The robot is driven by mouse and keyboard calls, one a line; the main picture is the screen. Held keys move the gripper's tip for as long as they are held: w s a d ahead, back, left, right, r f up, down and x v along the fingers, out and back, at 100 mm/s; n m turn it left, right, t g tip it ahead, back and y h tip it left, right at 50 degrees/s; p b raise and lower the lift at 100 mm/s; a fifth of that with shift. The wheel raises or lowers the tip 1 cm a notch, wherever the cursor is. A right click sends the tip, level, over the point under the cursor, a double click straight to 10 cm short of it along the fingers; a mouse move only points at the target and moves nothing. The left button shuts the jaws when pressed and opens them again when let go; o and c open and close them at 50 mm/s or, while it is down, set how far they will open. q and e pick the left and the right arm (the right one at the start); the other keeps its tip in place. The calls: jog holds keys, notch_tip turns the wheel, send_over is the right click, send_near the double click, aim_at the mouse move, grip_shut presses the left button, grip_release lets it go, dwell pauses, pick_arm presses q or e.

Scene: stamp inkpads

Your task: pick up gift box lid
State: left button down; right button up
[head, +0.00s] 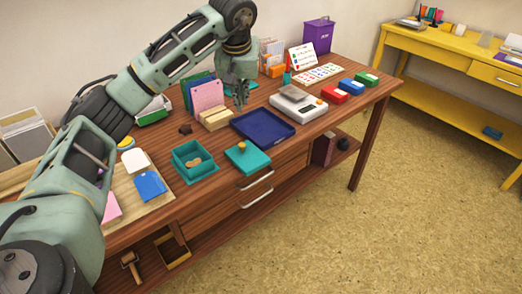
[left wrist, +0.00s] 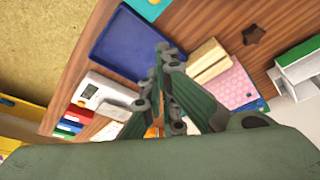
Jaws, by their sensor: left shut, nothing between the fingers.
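The gift box lid, a teal square with a yellow knob (head: 247,158), lies flat on the wooden table near its front edge. The open teal gift box (head: 177,163) stands left of it, with a tan piece inside. My left gripper (head: 241,103) is shut and empty, fingers pointing down above the table, behind the blue tray and well apart from the lid. In the left wrist view my gripper (left wrist: 166,58) shows close up; a teal edge (left wrist: 145,8) at the top may be the lid or the box. My right gripper is not in view.
The dark blue tray (head: 262,125) lies between my gripper and the lid. A white scale (head: 298,103) stands right of it. Pink cards (head: 207,96) and a wooden holder (head: 216,118) stand close to my gripper. Blue and white tags (head: 150,185) lie left of the box.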

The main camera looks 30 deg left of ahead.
aim_at(247, 154)
pick_arm(q)
jog(key=b+x, duration=0.1)
jog(key=x, duration=0.9)
jog(key=shift+w+f, duration=0.1)
jog(key=shift+f, duration=0.15)
jog(key=s, duration=0.1)
jog(key=s+d, duration=0.1)
jog(key=shift+s+r, duration=0.2)
jog(key=shift+s, duration=0.15)
jog(key=shift+s+d, duration=0.3)
jog(key=shift+s, duration=0.15)
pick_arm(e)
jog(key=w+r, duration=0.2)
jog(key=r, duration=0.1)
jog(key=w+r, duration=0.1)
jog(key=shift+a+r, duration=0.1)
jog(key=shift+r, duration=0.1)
pick_arm(q)
jog(key=shift+s, duration=0.1)
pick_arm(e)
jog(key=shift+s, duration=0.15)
